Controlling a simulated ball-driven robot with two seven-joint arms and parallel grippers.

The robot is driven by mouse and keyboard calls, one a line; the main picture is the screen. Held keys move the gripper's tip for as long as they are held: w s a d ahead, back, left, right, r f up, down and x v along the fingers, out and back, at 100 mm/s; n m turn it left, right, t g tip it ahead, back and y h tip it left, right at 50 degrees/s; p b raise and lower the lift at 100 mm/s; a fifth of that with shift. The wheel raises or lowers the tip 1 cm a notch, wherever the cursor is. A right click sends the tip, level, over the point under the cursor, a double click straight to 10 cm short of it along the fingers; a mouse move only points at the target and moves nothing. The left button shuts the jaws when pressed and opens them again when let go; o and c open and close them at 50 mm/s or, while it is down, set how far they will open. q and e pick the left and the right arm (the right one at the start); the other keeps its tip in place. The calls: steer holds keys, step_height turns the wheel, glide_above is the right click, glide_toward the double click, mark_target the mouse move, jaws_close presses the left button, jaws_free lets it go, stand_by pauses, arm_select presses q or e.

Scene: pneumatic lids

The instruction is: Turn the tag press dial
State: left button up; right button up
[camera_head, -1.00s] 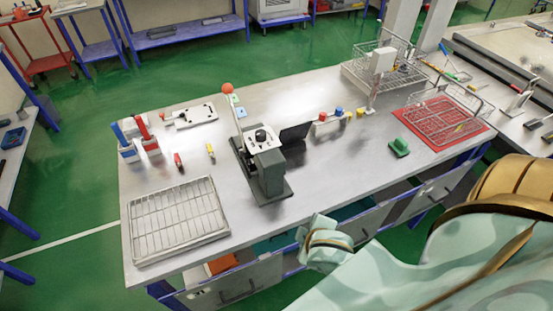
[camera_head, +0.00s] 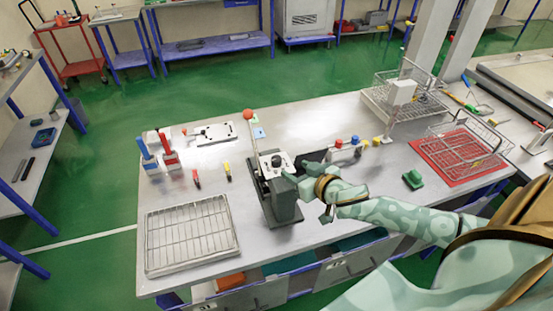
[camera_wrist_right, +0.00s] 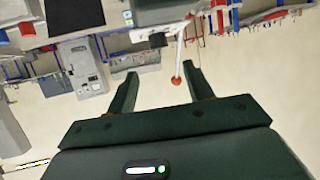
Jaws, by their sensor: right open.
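The tag press (camera_head: 283,208) is a dark grey machine standing mid-bench. It has a white top plate, a black dial (camera_head: 276,160) on that plate, and an upright lever with a red ball (camera_head: 248,115) on its left. My right gripper (camera_head: 294,174) is just right of the dial, close to the press head. I cannot tell whether it touches. In the right wrist view its two dark fingers (camera_wrist_right: 160,82) are spread apart with nothing between them gripped. A red ball on a pale rod (camera_wrist_right: 177,80) shows beyond them. My left gripper is not in view.
A wire rack tray (camera_head: 190,270) lies at the bench's front left. Blue and red holders (camera_head: 168,158) stand behind it. Coloured buttons (camera_head: 345,150), a green block (camera_head: 413,179) and a red mat (camera_head: 432,166) with baskets lie to the right.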

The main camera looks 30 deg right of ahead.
mark_target(277, 159)
steer(key=x, duration=1.1)
steer(key=shift+w+f+b, duration=0.2)
steer(key=shift+w+b, duration=0.1)
steer(key=shift+b, duration=0.1)
steer(key=shift+c, duration=0.3)
steer(key=c, duration=0.9)
